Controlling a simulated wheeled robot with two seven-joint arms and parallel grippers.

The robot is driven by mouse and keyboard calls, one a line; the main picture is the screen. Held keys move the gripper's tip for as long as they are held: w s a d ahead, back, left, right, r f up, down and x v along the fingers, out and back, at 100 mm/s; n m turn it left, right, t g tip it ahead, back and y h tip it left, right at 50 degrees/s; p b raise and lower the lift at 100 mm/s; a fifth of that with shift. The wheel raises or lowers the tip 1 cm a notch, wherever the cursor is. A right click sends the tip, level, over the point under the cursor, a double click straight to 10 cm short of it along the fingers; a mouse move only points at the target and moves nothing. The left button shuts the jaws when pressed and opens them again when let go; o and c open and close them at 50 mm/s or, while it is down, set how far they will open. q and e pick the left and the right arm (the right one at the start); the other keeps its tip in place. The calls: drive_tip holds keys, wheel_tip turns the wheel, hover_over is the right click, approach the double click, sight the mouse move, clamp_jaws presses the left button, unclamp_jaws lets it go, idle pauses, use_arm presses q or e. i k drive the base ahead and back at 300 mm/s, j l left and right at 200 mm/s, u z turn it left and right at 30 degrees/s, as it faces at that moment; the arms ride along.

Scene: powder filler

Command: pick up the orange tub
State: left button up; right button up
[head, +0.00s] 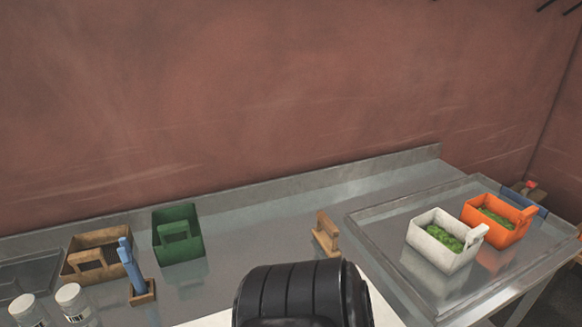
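The orange tub (507,234) stands upright on the tray at the right of the metal counter. It has a handle on its right side and green contents inside. A white tub (433,258) with similar green contents stands close to its left. Neither of my grippers shows in the head view. A black rounded part at the bottom middle hides some of the counter.
A clear shallow tray (377,237) holds both tubs. A brown tub (75,269), a green tub (190,253), a blue tool on a wooden stand (144,297) and white-lidded jars (68,293) stand at left. A wooden block (322,240) sits mid-counter. A wall backs the counter.

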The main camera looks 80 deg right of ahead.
sight(508, 224)
drive_tip(key=z, duration=3.15)
